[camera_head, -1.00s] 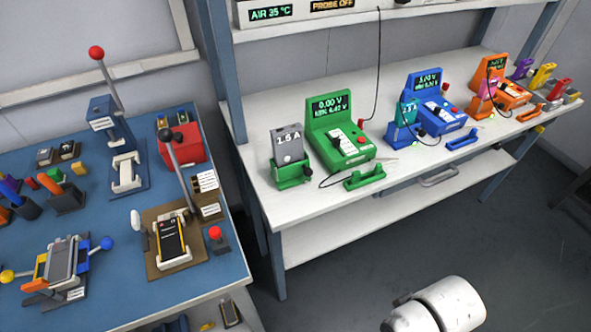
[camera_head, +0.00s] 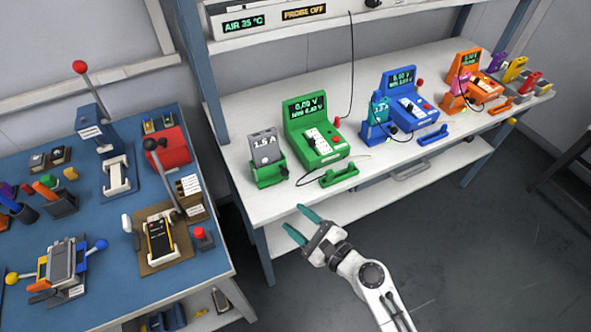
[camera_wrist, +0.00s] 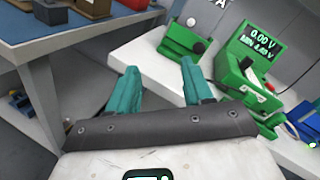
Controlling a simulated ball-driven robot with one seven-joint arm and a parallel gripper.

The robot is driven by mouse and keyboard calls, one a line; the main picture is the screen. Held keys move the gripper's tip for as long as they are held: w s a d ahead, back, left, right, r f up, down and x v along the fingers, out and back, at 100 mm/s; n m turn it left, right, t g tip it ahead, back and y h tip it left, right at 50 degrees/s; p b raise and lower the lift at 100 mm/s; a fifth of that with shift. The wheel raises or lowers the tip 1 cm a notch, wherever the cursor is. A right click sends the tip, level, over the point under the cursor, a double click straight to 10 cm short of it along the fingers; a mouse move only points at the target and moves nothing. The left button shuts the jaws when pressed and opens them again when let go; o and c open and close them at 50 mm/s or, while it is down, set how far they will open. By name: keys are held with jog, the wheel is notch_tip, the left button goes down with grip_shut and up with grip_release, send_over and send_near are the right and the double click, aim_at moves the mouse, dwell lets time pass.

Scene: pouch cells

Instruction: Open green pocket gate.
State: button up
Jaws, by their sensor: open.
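The green pocket (camera_head: 270,175) stands at the left end of the white bench and holds a grey cell (camera_head: 264,147) marked 1.5 A. Its low green front wall with a round knob faces the bench edge; it also shows at the top of the wrist view (camera_wrist: 185,45). I cannot tell whether its gate is open. The green meter (camera_head: 316,132) reads 0.00 V just to its right. A green handled piece (camera_head: 339,176) lies in front of the meter. My gripper (camera_head: 294,222) is open and empty, its teal fingers in front of the bench edge, short of the pocket.
A blue station (camera_head: 408,105) and an orange station (camera_head: 475,85) stand farther right on the white bench (camera_head: 232,165). The blue table (camera_head: 100,215) at left carries lever presses and a red button (camera_head: 203,236). A thin cable hangs beside the green meter. The floor between is free.

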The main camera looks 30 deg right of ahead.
aim_at(286, 174)
jog(key=w+d+m+h, duration=0.1)
jog(key=w+m, duration=0.1)
jog(key=w, duration=0.2)
jog(key=w+d+m+t+h, duration=0.1)
jog(key=w+m, duration=0.2)
jog(key=w, duration=0.1)
jog(key=w+d+m+h+p, duration=0.1)
jog(key=w+m, duration=0.1)
jog(key=w, duration=0.2)
jog(key=shift+w+r+m+t+h, duration=0.15)
jog(key=shift+r+m+t+h, duration=0.15)
jog(key=shift+r+h, duration=0.1)
grip_shut()
dwell(0.3)
